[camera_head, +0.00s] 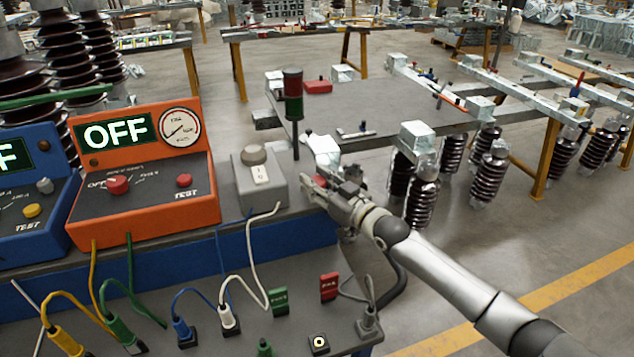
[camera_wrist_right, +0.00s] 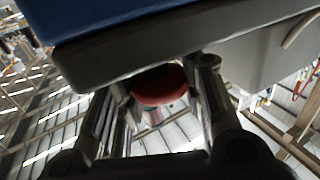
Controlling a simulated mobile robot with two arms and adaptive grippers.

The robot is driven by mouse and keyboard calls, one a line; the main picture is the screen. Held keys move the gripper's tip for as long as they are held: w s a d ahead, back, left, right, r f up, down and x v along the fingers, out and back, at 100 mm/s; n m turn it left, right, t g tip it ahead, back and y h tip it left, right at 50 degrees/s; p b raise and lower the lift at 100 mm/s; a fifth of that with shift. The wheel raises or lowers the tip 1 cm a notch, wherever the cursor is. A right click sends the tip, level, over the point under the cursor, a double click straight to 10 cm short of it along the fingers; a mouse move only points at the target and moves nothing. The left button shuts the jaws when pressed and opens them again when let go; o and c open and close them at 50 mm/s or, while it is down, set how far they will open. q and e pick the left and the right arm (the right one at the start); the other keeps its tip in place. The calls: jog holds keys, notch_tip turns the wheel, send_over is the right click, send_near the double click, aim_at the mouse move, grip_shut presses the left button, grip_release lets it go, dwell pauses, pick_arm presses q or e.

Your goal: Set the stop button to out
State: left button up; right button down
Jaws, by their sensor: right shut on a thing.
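The stop button is a red round knob (camera_wrist_right: 160,86) in the right wrist view, below the edge of a dark table top. In the head view only a small red part (camera_head: 320,181) shows beside my gripper, at the right end of the blue-fronted bench. My right gripper (camera_head: 325,190) has its fingers on both sides of the red knob and is shut on it. The fingers and wrist hide most of the button in the head view. How far the button sits out cannot be told. My left gripper is not in view.
An orange test box (camera_head: 145,215) reading OFF and a grey switch box (camera_head: 275,185) stand on the bench. A red and green signal tower (camera_head: 293,95) rises just behind my gripper. A lower panel (camera_head: 295,272) holds several plugs and cables. Insulators (camera_head: 422,200) stand behind my right arm.

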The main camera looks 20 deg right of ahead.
jog(key=shift+r+p, duration=0.8)
jog(key=shift+r, duration=0.2)
jog(key=c, duration=0.8)
grip_release()
jog(key=shift+f, duration=0.1)
jog(key=shift+s+d, duration=0.15)
jog(key=shift+s, duration=0.1)
jog(key=v, duration=1.1)
jog(key=shift+s, duration=0.25)
jog(key=shift+d, duration=0.1)
